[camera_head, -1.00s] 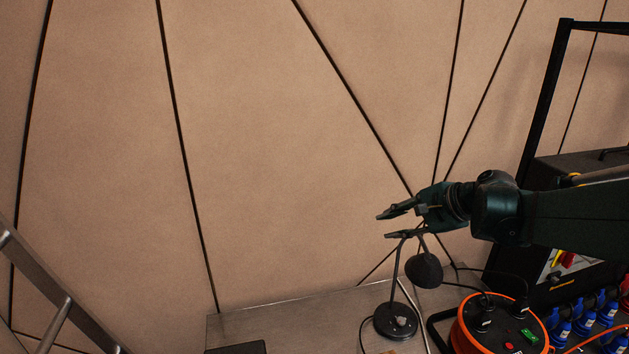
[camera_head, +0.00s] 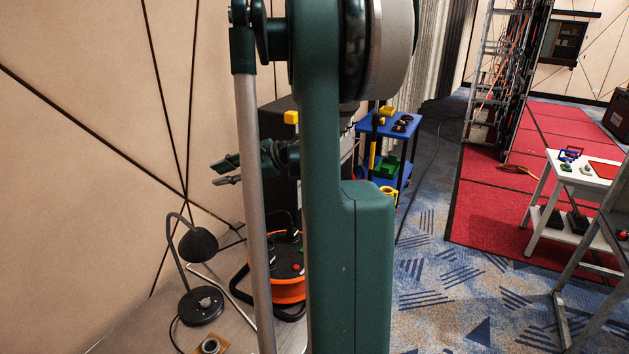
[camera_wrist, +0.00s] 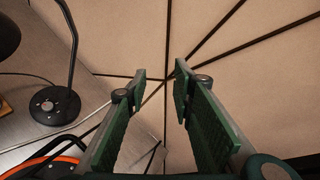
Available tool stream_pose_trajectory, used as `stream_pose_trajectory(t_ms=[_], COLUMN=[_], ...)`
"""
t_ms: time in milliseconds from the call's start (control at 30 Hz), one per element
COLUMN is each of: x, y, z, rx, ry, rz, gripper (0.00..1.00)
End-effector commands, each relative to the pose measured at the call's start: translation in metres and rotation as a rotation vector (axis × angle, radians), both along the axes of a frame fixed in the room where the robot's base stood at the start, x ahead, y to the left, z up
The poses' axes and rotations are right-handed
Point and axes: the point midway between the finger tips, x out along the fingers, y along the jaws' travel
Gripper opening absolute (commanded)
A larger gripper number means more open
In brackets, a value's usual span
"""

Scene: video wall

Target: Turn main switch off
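The main switch cannot be made out now; in the head view my own arm covers much of the dark equipment box (camera_head: 275,122) behind it. My gripper (camera_head: 214,173) shows in the head view left of my arm, above the desk lamp. In the wrist view my gripper (camera_wrist: 160,75) is open, its two green fingers apart with nothing between them.
A black desk lamp (camera_head: 198,245) and an orange cable reel (camera_head: 288,291) stand on the metal table (camera_head: 132,332) below. A blue trolley (camera_head: 382,128), a ladder and a white table (camera_head: 595,182) are at the right. Patterned carpet between is clear.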

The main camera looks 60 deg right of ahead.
Motion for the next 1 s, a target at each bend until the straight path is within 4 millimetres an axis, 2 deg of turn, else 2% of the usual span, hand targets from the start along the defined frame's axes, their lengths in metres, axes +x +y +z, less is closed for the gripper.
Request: stream_pose_trajectory(t_ms=[33, 100, 267, 500, 667, 800, 900, 1000], x=[-0.007, -0.015, -0.041, -0.092, -0.134, -0.175, -0.201, -0.219], y=[-0.024, -0.053, -0.116, -0.208, -0.264, -0.311, -0.339, -0.362], z=[-0.009, -0.016, -0.034, -0.064, -0.086, -0.107, -0.121, -0.135], rx=[0.025, 0.065, 0.152, 0.279, 0.363, 0.433, 0.482, 0.523], ry=[-0.003, -0.011, -0.029, -0.067, -0.098, -0.128, -0.153, -0.180], rz=[-0.030, -0.066, -0.144, -0.258, -0.326, -0.384, -0.418, -0.440], gripper=[0.25, 0.25, 0.25, 0.25, 0.25, 0.25, 0.25, 0.25])
